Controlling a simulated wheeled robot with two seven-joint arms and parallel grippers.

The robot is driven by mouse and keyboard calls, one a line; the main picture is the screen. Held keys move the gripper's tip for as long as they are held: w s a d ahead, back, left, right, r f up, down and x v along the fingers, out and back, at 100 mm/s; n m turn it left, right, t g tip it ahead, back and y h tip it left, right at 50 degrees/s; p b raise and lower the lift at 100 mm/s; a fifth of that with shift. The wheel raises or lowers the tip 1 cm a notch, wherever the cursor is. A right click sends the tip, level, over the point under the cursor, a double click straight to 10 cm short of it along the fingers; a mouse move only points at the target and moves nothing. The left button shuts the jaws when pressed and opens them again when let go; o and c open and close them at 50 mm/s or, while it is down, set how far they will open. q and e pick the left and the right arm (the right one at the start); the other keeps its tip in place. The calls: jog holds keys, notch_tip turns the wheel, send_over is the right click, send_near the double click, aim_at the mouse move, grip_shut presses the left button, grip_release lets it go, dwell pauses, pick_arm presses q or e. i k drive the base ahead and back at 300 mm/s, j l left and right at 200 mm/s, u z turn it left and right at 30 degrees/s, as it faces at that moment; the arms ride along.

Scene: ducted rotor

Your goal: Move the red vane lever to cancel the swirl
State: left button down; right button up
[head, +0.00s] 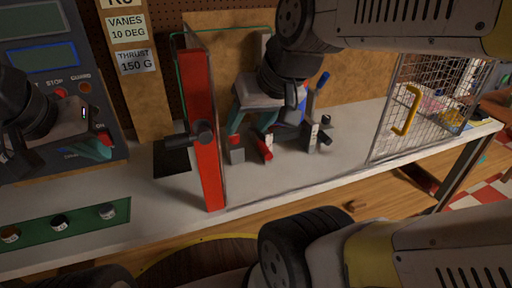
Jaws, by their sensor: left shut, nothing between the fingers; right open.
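A small red lever-like piece (265,148) with a pale section sits low on the bench behind the red post. A grey block with a red top (236,147) stands to its left; I cannot tell for certain which is the vane lever. I see nothing held, and contact is unclear. My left gripper (98,151) is shut and empty in front of the control panel (62,90), near its lower right corner and a red ON button (103,137).
A red upright post (203,130) with a dark knob stands left of the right gripper. A mesh guard (430,100) with yellow handle is further right. Labels read VANES 10 DEG (127,28) and THRUST 150 G.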

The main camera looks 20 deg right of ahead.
aim_at(264, 149)
jog(key=k+l+z, duration=0.1)
jog(key=k+z, duration=0.15)
jog(key=k, duration=0.25)
jog(key=k+l+z, duration=0.3)
jog(key=k, duration=0.2)
